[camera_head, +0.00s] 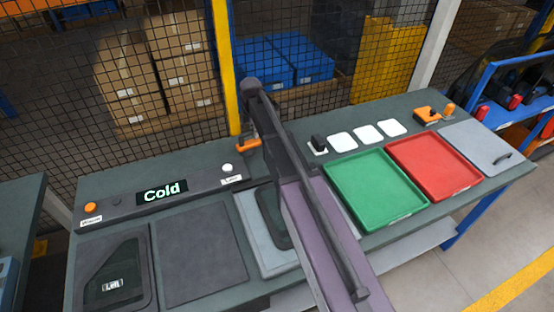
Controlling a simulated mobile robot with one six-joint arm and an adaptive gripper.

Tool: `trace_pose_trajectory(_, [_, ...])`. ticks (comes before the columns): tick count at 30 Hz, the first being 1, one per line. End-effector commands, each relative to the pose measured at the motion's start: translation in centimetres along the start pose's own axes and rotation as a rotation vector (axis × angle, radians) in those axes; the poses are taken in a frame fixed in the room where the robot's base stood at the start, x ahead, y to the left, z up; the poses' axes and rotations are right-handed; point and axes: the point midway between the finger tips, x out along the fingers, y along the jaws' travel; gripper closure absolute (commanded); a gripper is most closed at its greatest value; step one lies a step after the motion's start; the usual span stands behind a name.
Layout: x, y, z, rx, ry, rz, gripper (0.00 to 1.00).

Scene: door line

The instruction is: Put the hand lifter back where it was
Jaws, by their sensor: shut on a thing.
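My arm reaches up the middle of the picture, and its far end covers the space behind it. My gripper's fingers are hidden behind the arm. A small orange piece (248,145) with a dark end shows at the arm's left edge, above the back of the bench. It may be part of the hand lifter; I cannot tell whether it is held or touches the bench. Another orange and dark item (428,114) sits at the bench's back right, beside an orange knob (449,108).
The bench carries a green tray (375,189), a red tray (434,164), white pads (367,133), a black piece (319,143), a "Left" door panel (114,273) and a "Cold" display (162,191). A mesh fence (180,60) with a yellow post (224,60) stands behind.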

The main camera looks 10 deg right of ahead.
Motion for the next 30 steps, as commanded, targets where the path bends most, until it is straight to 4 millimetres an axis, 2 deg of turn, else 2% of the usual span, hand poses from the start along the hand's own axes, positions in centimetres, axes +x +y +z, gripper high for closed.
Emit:
trace_pose_trajectory(6, [0.0,0.1,-0.7,-0.008,0.0,0.0,1.0])
trace_pose_trajectory(10, [-0.3,-0.1,-0.4,-0.004,0.0,0.0,1.0])
trace_pose_trajectory(14, [-1.0,-0.8,0.9,0.018,0.0,0.0,1.0])
trace_pose_trajectory(22, [-2.6,-3.1,5.0,0.086,-0.001,0.0,1.0])
trace_pose_trajectory(25, [-2.7,-3.5,5.8,0.099,-0.001,0.0,1.0])
trace_pose_trajectory(30, [-2.6,-3.6,5.9,0.101,-0.001,0.0,1.0])
